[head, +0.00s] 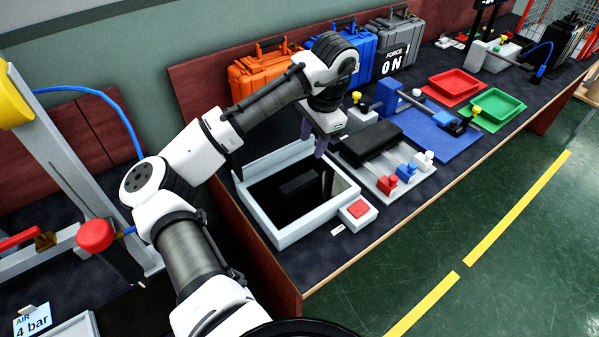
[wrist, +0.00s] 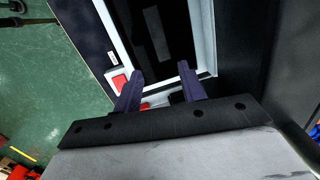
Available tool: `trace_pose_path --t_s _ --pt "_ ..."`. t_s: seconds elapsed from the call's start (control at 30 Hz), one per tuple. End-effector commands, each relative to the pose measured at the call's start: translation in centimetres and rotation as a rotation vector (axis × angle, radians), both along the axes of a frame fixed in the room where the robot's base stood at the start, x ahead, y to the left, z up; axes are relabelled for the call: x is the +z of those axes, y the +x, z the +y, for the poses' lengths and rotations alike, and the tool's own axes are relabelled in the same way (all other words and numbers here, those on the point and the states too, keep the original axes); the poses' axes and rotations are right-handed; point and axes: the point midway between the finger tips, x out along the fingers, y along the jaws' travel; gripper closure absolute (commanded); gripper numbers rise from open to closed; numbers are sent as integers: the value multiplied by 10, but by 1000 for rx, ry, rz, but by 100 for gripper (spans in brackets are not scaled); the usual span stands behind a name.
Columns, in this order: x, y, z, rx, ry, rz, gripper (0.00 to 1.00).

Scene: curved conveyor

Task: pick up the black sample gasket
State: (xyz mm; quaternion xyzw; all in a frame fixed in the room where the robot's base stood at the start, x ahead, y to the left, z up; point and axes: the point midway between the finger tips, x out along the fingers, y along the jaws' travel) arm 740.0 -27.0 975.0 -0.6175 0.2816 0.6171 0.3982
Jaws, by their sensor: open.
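I cannot surely make out the black sample gasket. A faint dark rectangular shape (head: 298,185) shows inside the white-walled box (head: 291,238); whether it is the gasket or a reflection I cannot tell. In the wrist view a dark grey strip (wrist: 157,38) shows on the box's black interior, beyond the fingertips. My gripper (head: 314,143) is above the box's far right side, pointing down, with purple fingers. In the wrist view my gripper (wrist: 161,72) is open, with nothing visible between its fingers.
A red button (head: 357,209) sits at the box's front right corner. To the right are a black block (head: 371,143) on a grey fixture, red, blue and white clamps, and a blue mat (head: 428,135). Orange (head: 262,75), blue and grey cases stand behind. Red (head: 455,84) and green trays lie farther right.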

Motion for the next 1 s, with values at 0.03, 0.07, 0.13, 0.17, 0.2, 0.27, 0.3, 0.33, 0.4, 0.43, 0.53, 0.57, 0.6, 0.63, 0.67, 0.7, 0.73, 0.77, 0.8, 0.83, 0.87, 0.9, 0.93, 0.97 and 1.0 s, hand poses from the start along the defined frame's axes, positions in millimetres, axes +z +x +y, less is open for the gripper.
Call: trace_pose_path --t_s 0.03,0.07,0.13,0.17,0.2,0.27,0.3,0.33,0.4,0.43,0.53,0.57,0.6,0.63,0.67,0.7,0.73,0.77,0.8,0.83,0.87,0.9,0.93,0.97,1.0 --pt "-6 -2 3 3 12 16 59" --pt "-9 -2 5 3 15 20 59" --pt "-21 -2 6 4 15 24 59" --pt "-26 -2 7 3 15 23 59" --pt "-34 -2 8 2 12 23 59" --pt "-46 0 10 3 12 23 59" --pt "-54 0 11 2 12 23 59" --pt "-58 0 11 2 13 21 59" --pt "-69 2 13 3 11 19 59" --pt "-73 2 14 2 12 19 59" --pt "-82 3 15 2 13 17 59" --pt "-83 3 16 2 13 17 59" --pt "-85 3 16 2 14 16 59" --pt "-85 3 16 2 14 16 59" --pt "-87 3 16 2 13 15 59" --pt "-89 3 17 2 12 16 59" --pt "-91 3 18 2 12 17 59" --pt "-94 3 19 2 12 17 59" --pt "-99 2 20 2 11 18 59" --pt "-103 2 21 5 10 18 59" --pt "-107 2 22 3 10 18 59" --pt "-112 2 23 3 10 18 59" --pt "-115 2 24 3 10 18 59" --pt "-118 2 25 4 12 17 59" --pt "-123 3 26 4 14 17 59"
